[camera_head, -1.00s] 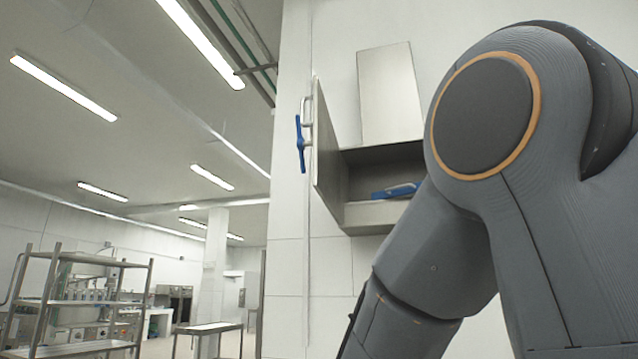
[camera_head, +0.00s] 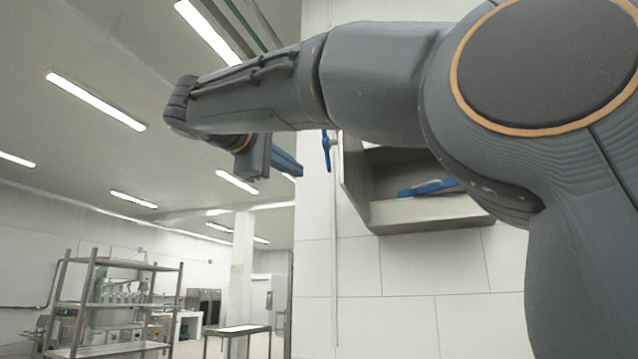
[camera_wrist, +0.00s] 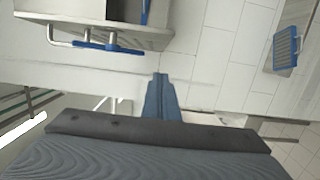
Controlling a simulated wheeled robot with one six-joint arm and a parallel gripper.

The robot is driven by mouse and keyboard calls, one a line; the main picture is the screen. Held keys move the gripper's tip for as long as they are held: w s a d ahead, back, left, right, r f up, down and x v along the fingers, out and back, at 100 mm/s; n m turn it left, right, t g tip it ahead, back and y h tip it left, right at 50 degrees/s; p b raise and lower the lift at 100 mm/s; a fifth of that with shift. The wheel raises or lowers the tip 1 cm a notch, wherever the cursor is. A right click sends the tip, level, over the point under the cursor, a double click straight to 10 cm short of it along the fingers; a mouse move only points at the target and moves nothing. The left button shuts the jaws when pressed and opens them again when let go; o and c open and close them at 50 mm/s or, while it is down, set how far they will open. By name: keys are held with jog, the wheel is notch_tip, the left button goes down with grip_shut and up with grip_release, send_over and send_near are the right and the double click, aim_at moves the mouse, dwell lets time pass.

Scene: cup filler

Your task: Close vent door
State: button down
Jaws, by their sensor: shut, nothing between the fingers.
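The vent door (camera_head: 354,190) is a metal panel on the left side of an open metal box (camera_head: 420,212) on the white wall. It stands swung out from the opening. Its blue handle (camera_head: 326,150) is on the door's outer side, partly behind my arm. My gripper (camera_head: 290,164), with blue fingers, is shut and empty, in the air left of the handle. In the wrist view, my gripper (camera_wrist: 160,80) points toward the wall, apart from the door. The blue handle (camera_wrist: 108,47) is above and left of the fingertips there.
A blue object (camera_head: 428,187) lies inside the box. My arm covers the box's upper part. A metal shelf rack (camera_head: 110,305) and a table (camera_head: 238,331) stand far back at left. A blue item (camera_wrist: 286,47) shows at the right in the wrist view. The air left of the door is free.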

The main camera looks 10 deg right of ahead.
aim_at(347, 161)
jog(key=w+d+p, duration=0.5)
jog(key=d, duration=0.5)
jog(key=shift+d, duration=0.15)
